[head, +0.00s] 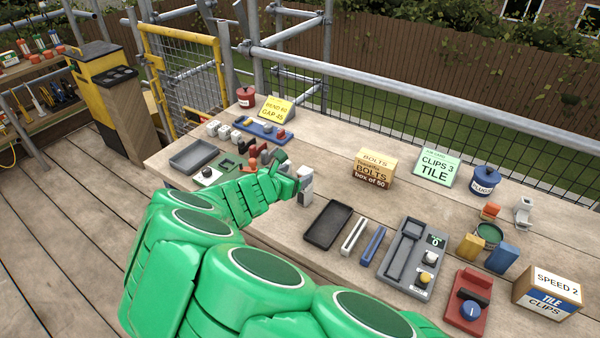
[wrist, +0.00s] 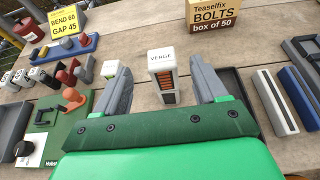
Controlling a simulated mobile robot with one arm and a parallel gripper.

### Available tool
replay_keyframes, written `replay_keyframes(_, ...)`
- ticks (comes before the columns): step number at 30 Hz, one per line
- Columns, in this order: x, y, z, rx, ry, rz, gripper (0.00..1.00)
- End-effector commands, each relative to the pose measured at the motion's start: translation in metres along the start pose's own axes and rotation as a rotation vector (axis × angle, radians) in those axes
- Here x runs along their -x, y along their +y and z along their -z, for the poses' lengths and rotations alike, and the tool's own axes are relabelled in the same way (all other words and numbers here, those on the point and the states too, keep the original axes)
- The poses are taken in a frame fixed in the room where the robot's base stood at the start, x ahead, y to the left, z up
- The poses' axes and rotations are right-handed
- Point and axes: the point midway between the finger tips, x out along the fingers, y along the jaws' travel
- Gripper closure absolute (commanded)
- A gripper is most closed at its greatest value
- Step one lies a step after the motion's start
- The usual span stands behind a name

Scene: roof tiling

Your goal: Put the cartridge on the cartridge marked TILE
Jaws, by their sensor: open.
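A white and grey cartridge marked VERGE (wrist: 162,62), with orange pieces showing in its front, stands upright on the bench. In the head view the cartridge (head: 307,180) is just beyond my gripper (head: 294,184). In the wrist view my gripper (wrist: 161,88) is open, with the cartridge between and slightly beyond its fingers, and gaps on both sides. A small pale block with a green patch (wrist: 108,69) is partly hidden behind the left finger; I cannot read any marking on it. No cartridge reading TILE is legible.
A BOLTS box (head: 375,169), a CLIPS 3 TILE sign (head: 437,168) and a TILE CLIPS box (head: 547,292) stand to the right. A dark tray (head: 328,225) and two long strips lie nearer. Bare bench (head: 325,160) lies behind the cartridge.

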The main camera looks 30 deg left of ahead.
Motion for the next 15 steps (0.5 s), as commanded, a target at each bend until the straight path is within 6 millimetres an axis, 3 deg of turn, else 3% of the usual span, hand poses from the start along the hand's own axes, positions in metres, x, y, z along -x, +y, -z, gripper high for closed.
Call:
replay_keyframes(6,0.025,0.0,0.0,0.0,0.0,-0.001,0.28)
replay_keyframes(15,0.041,-0.002,0.001,0.0,0.001,0.003,0.28)
